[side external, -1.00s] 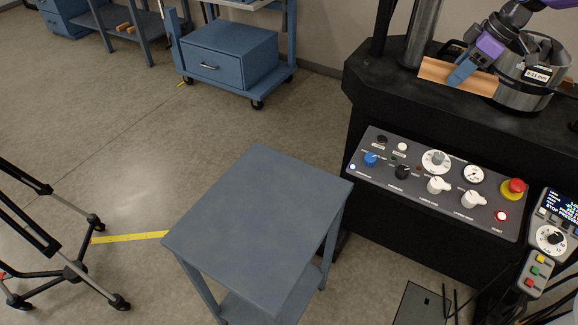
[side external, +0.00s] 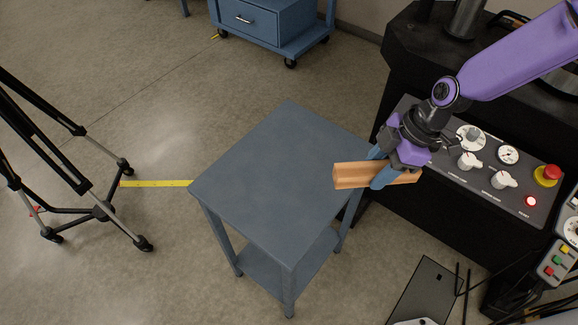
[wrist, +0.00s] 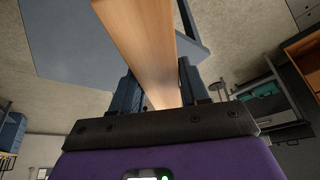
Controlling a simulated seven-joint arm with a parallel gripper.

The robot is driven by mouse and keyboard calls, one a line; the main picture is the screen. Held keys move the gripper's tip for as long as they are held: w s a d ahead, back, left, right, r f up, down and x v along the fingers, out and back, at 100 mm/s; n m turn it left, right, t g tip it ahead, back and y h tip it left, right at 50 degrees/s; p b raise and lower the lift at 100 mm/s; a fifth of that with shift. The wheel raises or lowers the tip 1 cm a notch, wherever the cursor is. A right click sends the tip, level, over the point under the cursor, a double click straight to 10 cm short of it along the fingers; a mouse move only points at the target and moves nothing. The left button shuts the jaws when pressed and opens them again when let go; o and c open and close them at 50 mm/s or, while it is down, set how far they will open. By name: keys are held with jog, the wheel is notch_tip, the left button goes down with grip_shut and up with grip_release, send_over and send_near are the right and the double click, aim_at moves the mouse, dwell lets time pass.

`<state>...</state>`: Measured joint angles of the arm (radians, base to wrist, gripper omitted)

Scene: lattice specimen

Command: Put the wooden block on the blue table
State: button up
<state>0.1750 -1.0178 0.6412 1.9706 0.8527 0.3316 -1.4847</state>
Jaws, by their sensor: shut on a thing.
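The wooden block (side external: 352,175) is a long, light-brown bar. My gripper (side external: 378,172) is shut on it, with blue fingers on either side, and holds it in the air at the right edge of the blue table as the side view shows it. The blue table (side external: 275,165) is a small grey-blue stand with a bare top and a lower shelf. In the wrist view the block (wrist: 140,40) runs between the fingers (wrist: 160,90) and out past them, and part of the table top (wrist: 65,45) shows behind it.
A black machine with a control panel (side external: 485,165) and a red stop button (side external: 547,174) stands at the right, behind my gripper. A tripod (side external: 95,195) stands on the floor at left. A blue cart (side external: 268,25) is at the back. The table top is clear.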

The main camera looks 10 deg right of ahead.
jog(key=shift+s+a+f, duration=0.35)
jog(key=shift+s+f, duration=0.05)
jog(key=shift+s, duration=0.15)
jog(key=w+a+f, duration=0.4)
jog(key=w+a, duration=0.2)
send_near(308, 184)
jog(key=shift+s+a+f, duration=0.4)
jog(key=shift+a+f, duration=0.2)
jog(key=shift+a, duration=0.2)
jog(key=shift+w+a+f, duration=0.35)
jog(key=shift+w+f, duration=0.05)
jog(key=shift+f, duration=1.75)
jog(key=shift+f, duration=0.15)
jog(key=o, duration=1.1)
